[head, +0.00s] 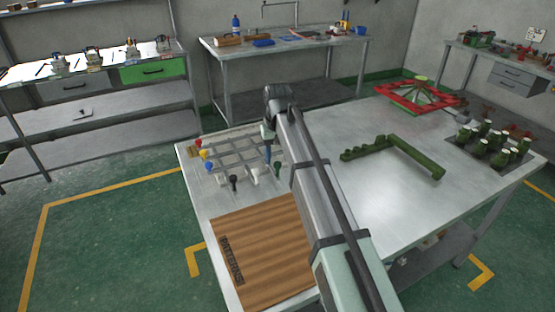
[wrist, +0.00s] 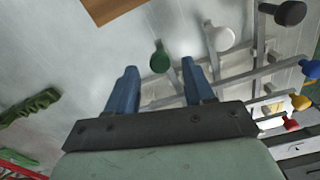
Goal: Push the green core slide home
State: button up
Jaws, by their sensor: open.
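The green core slide shows as a green knob (head: 277,169) on a rod at the near right side of the metal grid fixture (head: 222,158). In the wrist view the green knob (wrist: 160,57) appears between and just past my fingertips. My gripper (head: 268,152) points down over the right part of the fixture. Its two blue fingers (wrist: 159,67) are apart with nothing held between them. I cannot tell whether either finger touches the knob. The arm hides some of the fixture's right side in the head view.
White (wrist: 222,38) and black (wrist: 290,12) knobs stand beside the green one. Blue, red and yellow knobs (head: 199,143) line the fixture's left side. A brown wooden board (head: 262,250) lies in front. A green branched piece (head: 400,153) lies right, with clear tabletop around it.

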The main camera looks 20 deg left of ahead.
jog(key=shift+f, duration=0.9)
jog(key=shift+c, duration=0.3)
grip_shut()
